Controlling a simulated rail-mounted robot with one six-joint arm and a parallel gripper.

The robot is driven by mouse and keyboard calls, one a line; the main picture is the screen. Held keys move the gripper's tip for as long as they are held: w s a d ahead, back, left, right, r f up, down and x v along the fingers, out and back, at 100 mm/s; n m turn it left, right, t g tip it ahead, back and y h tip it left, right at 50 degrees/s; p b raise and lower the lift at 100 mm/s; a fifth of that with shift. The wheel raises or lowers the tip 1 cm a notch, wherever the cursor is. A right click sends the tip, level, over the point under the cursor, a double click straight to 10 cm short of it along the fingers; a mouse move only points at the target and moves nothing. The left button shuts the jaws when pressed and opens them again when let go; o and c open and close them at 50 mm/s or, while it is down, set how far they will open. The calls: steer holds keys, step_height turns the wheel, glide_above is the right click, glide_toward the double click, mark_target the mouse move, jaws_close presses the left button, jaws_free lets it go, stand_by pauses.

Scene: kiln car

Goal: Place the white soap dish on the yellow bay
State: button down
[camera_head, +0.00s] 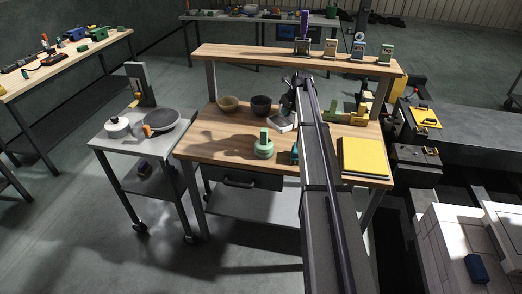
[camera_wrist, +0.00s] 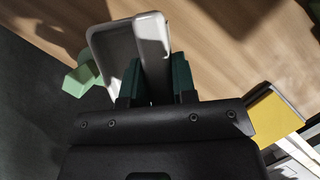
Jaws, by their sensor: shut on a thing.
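The white soap dish (camera_wrist: 152,38) is a shallow rectangular dish with raised walls. In the wrist view one wall lies between the two dark green fingers of my gripper (camera_wrist: 156,80), which is shut on it. In the head view the dish (camera_head: 282,125) shows tilted at the end of my arm, over the middle of the wooden bench; my gripper (camera_head: 289,108) is partly hidden by my arm. The yellow bay (camera_head: 365,156) is a flat square on the bench's front right, to the right of my arm, with nothing on it. It also shows in the wrist view (camera_wrist: 274,118).
Yellow-green blocks (camera_head: 348,116) lie behind the yellow bay. A shelf (camera_head: 260,57) with labelled blocks spans the back. The bench's left front is clear.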

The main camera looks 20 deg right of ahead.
steer(key=shift+f, duration=0.2)
step_height(320, 180, down, 10)
steer(key=b, duration=1)
steer(key=shift+f, duration=0.2)
steer(key=shift+r, duration=0.3)
steer(key=shift+f, duration=0.2)
steer(key=c, duration=0.9)
jaws_free()
steer(key=shift+r+p, duration=0.55)
steer(key=p+v, duration=1)
steer(key=v, duration=0.1)
steer(key=shift+s+d+r+p, duration=0.1)
steer(key=shift+s+r+p, duration=0.15)
steer(key=shift+p, duration=0.1)
steer(key=shift+f, duration=0.2)
